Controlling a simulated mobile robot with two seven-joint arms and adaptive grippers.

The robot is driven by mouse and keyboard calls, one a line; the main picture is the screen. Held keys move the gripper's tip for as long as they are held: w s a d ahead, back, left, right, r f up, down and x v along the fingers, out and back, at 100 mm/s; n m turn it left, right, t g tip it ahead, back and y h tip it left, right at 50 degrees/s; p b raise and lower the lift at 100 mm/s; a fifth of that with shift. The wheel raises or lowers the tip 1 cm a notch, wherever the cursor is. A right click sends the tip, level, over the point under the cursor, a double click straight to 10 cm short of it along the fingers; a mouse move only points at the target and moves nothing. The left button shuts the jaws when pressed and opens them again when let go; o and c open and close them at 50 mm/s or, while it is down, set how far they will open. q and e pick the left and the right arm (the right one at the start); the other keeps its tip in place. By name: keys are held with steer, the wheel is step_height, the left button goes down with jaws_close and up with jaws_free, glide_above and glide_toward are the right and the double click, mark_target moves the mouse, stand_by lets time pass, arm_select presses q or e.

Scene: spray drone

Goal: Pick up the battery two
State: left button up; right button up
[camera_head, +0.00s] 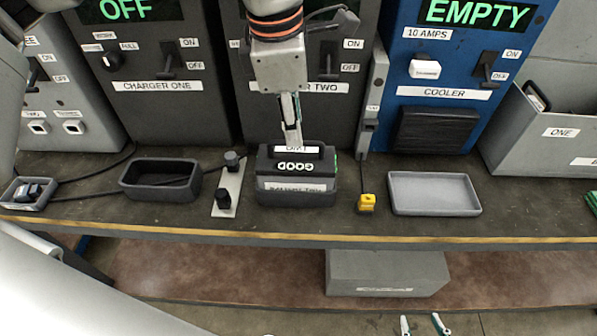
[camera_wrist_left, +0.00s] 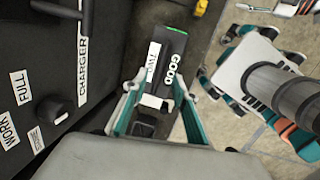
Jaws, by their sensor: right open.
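Battery two (camera_head: 297,167) is a dark block with a green light and the words GOOD and TWO. It sits upright in a dark holder (camera_head: 297,198) on the bench. It also shows in the left wrist view (camera_wrist_left: 170,68). My left gripper (camera_head: 292,138) points down over the battery's top in the head view, seen edge-on. In the left wrist view its teal fingers (camera_wrist_left: 157,108) stand apart, with the battery between and beyond them. Contact cannot be told. My right gripper (camera_head: 423,325) is open and empty at the bottom edge, in front of the bench.
An empty dark tray (camera_head: 160,181) and a metal plate with black knobs (camera_head: 228,190) lie left of the battery. Charger one (camera_head: 155,86) and the blue cooler (camera_head: 445,75) stand behind.

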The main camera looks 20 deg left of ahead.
mark_target(296, 168)
arm_select(q)
steer(key=shift+w+f+b, duration=0.1)
steer(key=shift+w+f, duration=0.1)
steer(key=shift+f, duration=0.8)
steer(key=shift+w+f+b, duration=0.15)
steer(key=shift+f, duration=0.8)
steer(key=shift+w+f+b, duration=0.1)
steer(key=shift+w+f, duration=0.1)
steer(key=shift+f, duration=0.8)
steer(key=shift+f, duration=0.2)
jaws_close()
steer(key=shift+w+r, duration=0.1)
steer(key=shift+r, duration=0.05)
